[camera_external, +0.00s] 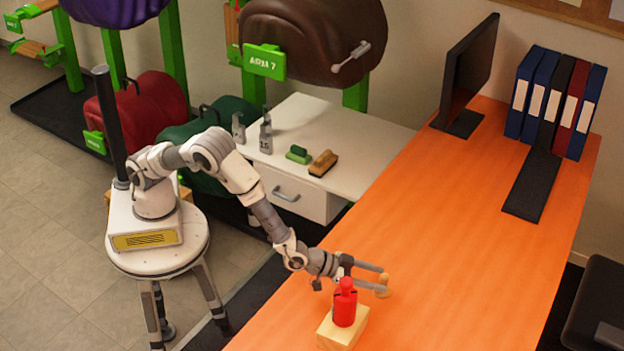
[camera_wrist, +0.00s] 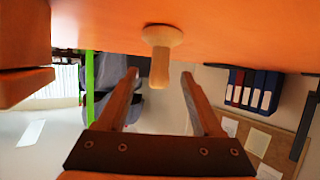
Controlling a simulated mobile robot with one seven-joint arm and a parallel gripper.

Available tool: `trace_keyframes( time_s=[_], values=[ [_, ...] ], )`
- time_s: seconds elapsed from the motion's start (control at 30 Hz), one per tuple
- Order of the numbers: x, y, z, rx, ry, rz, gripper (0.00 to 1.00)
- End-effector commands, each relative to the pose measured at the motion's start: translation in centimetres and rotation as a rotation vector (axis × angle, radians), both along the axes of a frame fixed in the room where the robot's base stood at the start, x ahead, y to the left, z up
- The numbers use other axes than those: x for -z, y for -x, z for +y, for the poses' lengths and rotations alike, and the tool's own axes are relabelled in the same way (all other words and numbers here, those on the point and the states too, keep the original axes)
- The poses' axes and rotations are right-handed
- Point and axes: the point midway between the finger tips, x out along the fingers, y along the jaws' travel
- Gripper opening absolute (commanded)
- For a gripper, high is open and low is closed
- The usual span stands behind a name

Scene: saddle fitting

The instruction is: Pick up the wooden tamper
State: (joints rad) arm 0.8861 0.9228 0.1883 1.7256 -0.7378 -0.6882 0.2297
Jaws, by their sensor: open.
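The wooden tamper (camera_external: 383,282) stands upright on the orange desk, a small light-wood piece at the tips of my gripper (camera_external: 377,278). In the wrist view, which is upside down, the tamper (camera_wrist: 161,38) has a round base against the desk and a narrower handle pointing away from it. My gripper's two fingers (camera_wrist: 159,74) are open, one on each side of the handle's line, with a visible gap on both sides. The handle end appears at or between the fingertips; the exact depth is hard to tell.
A red bottle (camera_external: 345,303) on a wooden block (camera_external: 343,329) stands close beside my gripper, towards the camera. The orange desk (camera_external: 450,220) is clear to the right. A monitor (camera_external: 468,70) and several binders (camera_external: 555,100) stand at the back.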

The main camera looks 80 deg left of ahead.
Motion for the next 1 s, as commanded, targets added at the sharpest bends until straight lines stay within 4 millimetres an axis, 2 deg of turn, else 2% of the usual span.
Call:
trace_keyframes(
  time_s=[0.2,0.5,0.87,0.9,1.0],
  values=[
    [1.0,-2.2,-0.5,-0.002,0.001,0.0,0.68],
    [1.1,-2.5,-0.6,0.0,0.001,0.0,0.68],
    [1.1,-2.5,-0.6,0.0,0.001,0.0,0.03],
    [1.1,-2.5,-0.6,0.0,0.001,0.0,0.0],
    [1.1,-2.5,-0.6,0.0,0.001,0.0,0.0]
  ],
)
